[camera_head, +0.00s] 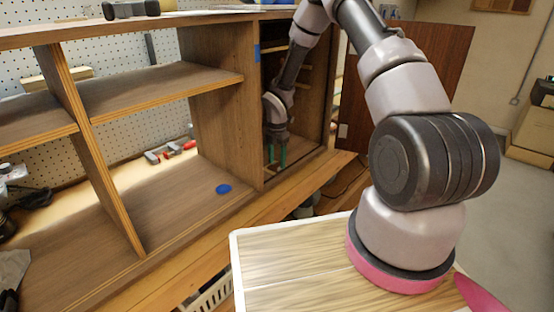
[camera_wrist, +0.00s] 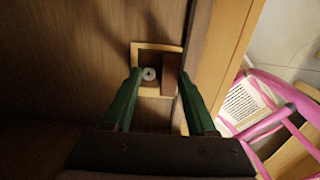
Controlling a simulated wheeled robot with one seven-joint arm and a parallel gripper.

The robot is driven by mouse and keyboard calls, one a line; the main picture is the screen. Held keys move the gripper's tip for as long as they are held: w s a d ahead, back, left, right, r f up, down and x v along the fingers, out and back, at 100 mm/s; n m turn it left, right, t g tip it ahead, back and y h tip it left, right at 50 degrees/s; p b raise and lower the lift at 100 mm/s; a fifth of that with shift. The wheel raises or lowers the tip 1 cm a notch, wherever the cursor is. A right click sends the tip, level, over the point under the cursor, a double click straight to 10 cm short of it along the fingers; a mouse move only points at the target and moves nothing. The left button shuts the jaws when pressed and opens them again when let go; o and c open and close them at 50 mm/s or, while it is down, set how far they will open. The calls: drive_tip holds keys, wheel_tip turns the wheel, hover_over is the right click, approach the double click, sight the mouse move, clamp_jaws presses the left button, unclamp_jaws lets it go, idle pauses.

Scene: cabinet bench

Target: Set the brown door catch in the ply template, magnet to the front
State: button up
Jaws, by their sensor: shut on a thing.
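My gripper (camera_head: 277,158) reaches down inside the right-hand cabinet bay, its green fingers low near the bay floor. In the wrist view the gripper (camera_wrist: 160,78) is shut on the brown door catch (camera_wrist: 170,74), a small brown block between the fingertips. A pale round disc (camera_wrist: 149,73) shows left of the block, away from the cabinet front; I cannot tell whether it is the magnet. The light ply template (camera_wrist: 156,46) frames the catch, its far and near edges in view. Whether the catch sits fully down in it cannot be told.
The bay's front edge (camera_wrist: 229,60) runs close to the right of the fingers. An open brown door (camera_head: 420,90) stands right of the bay. A blue disc (camera_head: 223,189) lies on the neighbouring bay's floor. A pink-framed item (camera_wrist: 275,110) is outside, below right.

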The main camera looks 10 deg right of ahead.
drive_tip(key=shift+f, duration=0.1)
drive_tip(key=o, duration=1.2)
drive_tip(key=shift+r, duration=3.75)
